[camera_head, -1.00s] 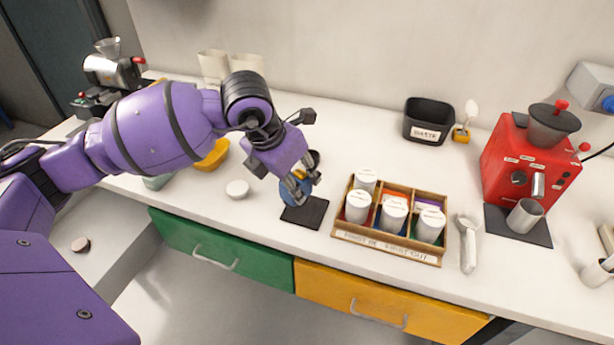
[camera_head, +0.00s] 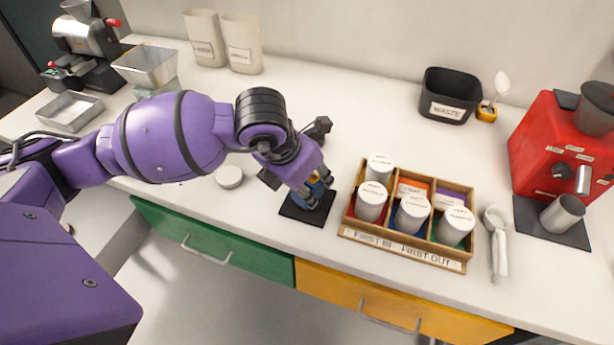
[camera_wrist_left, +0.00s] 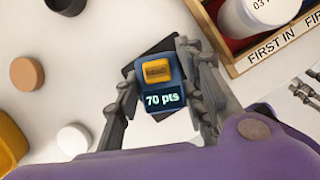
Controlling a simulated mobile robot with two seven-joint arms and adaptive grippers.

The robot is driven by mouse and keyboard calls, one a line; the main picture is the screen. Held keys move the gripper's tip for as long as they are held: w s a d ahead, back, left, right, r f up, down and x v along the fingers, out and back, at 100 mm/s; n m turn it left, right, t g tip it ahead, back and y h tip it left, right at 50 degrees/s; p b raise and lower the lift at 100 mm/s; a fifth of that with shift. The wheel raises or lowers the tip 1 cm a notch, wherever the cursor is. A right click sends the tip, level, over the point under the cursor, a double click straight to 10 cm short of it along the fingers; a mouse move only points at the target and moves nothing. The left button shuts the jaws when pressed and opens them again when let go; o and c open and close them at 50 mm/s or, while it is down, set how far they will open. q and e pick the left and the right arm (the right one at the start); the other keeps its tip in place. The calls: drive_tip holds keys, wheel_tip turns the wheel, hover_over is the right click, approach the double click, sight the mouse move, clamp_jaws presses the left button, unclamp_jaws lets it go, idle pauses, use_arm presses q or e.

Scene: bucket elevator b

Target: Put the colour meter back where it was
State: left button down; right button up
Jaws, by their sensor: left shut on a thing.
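In the head view the left gripper (camera_head: 314,192) points down over a black square mat (camera_head: 297,211), and the meter (camera_head: 316,187) is mostly hidden by the fingers. The mat also shows behind the meter in the left wrist view (camera_wrist_left: 132,72). I cannot tell whether the meter touches the mat.
A wooden "FIRST IN FIRST OUT" rack (camera_head: 400,249) with several white-lidded jars stands just right of the mat. A white round lid (camera_head: 229,177) lies to the left. A black waste bin (camera_head: 449,96) and a red grinder (camera_head: 555,150) stand farther right.

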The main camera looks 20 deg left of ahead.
use_arm(q)
drive_tip(key=shift+s+d+r, duration=0.1)
drive_tip(key=shift+s+r, duration=0.05)
drive_tip(key=shift+s, duration=0.1)
drive_tip(key=shift+d+f, duration=0.1)
drive_tip(key=shift+f, duration=0.1)
drive_tip(key=c, duration=1.1)
unclamp_jaws()
drive_tip(key=shift+r, duration=0.1)
drive_tip(key=shift+r, duration=0.3)
drive_tip(key=v, duration=1.1)
drive_tip(key=shift+s+r, duration=0.1)
drive_tip(key=shift+r, duration=0.2)
